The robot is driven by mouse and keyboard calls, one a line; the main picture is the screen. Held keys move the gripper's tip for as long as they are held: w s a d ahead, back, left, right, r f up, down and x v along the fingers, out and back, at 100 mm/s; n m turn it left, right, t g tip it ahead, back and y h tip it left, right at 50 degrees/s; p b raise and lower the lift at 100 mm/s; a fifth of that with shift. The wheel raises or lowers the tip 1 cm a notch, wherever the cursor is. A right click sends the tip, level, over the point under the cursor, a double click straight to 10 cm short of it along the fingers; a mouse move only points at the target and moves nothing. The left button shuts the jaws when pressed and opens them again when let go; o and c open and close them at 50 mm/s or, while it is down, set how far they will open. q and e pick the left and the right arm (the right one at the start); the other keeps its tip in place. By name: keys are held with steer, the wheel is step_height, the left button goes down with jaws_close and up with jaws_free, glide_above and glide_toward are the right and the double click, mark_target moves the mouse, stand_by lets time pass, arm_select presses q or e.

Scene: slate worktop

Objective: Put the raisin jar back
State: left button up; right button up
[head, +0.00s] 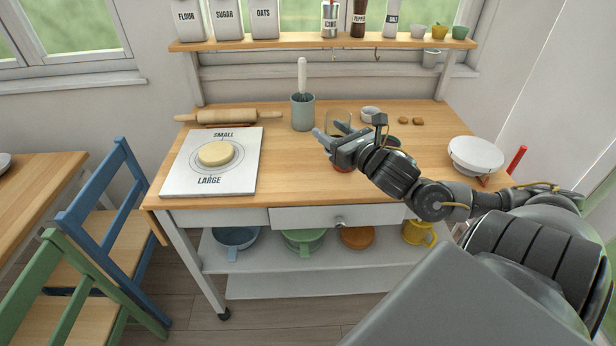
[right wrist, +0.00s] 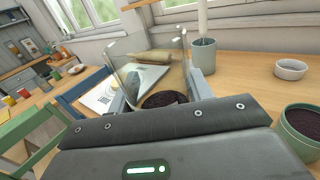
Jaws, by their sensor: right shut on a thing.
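The raisin jar is a clear glass jar (head: 338,119) with dark raisins in its lower part. In the head view my right gripper (head: 330,137) covers its middle, and a reddish-brown patch shows just below the gripper. In the right wrist view the jar (right wrist: 150,62) stands upright between the two fingers, which are shut on it, with the raisins (right wrist: 165,99) low inside. I cannot tell whether its base touches the worktop. My left gripper is not in view.
A grey-blue utensil pot (head: 303,114), rolling pin (head: 228,117) and white dough board (head: 184,180) are left of the jar. A small white bowl (head: 370,113) and large white bowl (head: 476,153) are right. A wall shelf (head: 300,41) holds canisters. A green pot (right wrist: 303,122) is close by.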

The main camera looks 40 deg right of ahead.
steer(key=s+d+f+m+h, duration=0.2)
steer(key=d+h, duration=0.1)
steer(key=d, duration=0.2)
steer(key=shift+g, duration=0.3)
steer(key=w+a+f, duration=0.1)
steer(key=w+f, duration=0.1)
steer(key=w, duration=0.2)
steer(key=w+a+f+p, duration=0.1)
steer(key=w+f, duration=0.2)
steer(key=w, duration=0.1)
steer(key=w+a+f+p, duration=0.1)
steer(key=w+f, duration=0.2)
steer(key=w, duration=0.2)
steer(key=shift+a+f, duration=0.1)
steer(key=shift+a, duration=0.1)
steer(key=shift+w+f, duration=0.3)
steer(key=shift+f, duration=0.05)
steer(key=f, duration=0.1)
steer(key=f+p, duration=0.1)
steer(key=f, duration=0.1)
steer(key=shift+w+a, duration=0.1)
steer(key=shift+w, duration=0.1)
steer(key=shift+f, duration=0.3)
steer(key=shift+f, duration=0.1)
